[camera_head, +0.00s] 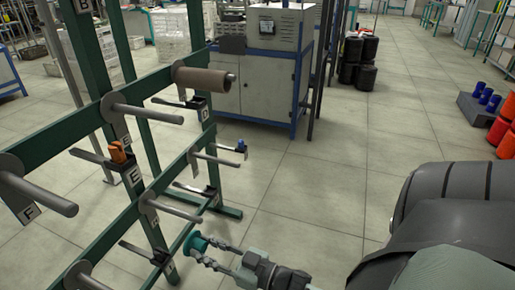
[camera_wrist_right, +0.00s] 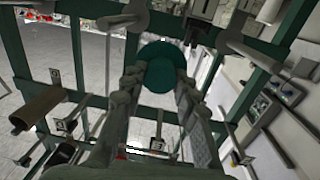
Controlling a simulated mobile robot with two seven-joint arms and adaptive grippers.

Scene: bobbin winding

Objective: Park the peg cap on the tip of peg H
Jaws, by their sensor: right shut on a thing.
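The peg cap, a teal-green flanged disc (camera_head: 193,244), is held between the fingertips of my right gripper (camera_head: 206,251) at the lower middle of the head view. The cap also shows in the right wrist view (camera_wrist_right: 162,66), face-on between the two fingers (camera_wrist_right: 158,84). A bare grey peg (camera_head: 176,211) sticks out of the green rack above and left of the cap. A small letter plate beside it looks like H, but it is too small to be sure. The cap appears apart from this peg's tip. My left gripper is not in view.
The green rack (camera_head: 110,226) carries several bare pegs and small hooks with letter plates. A brown tube (camera_head: 205,79) sits on an upper peg. An orange clip (camera_head: 117,150) and a blue-tipped part (camera_head: 241,146) stick out nearby.

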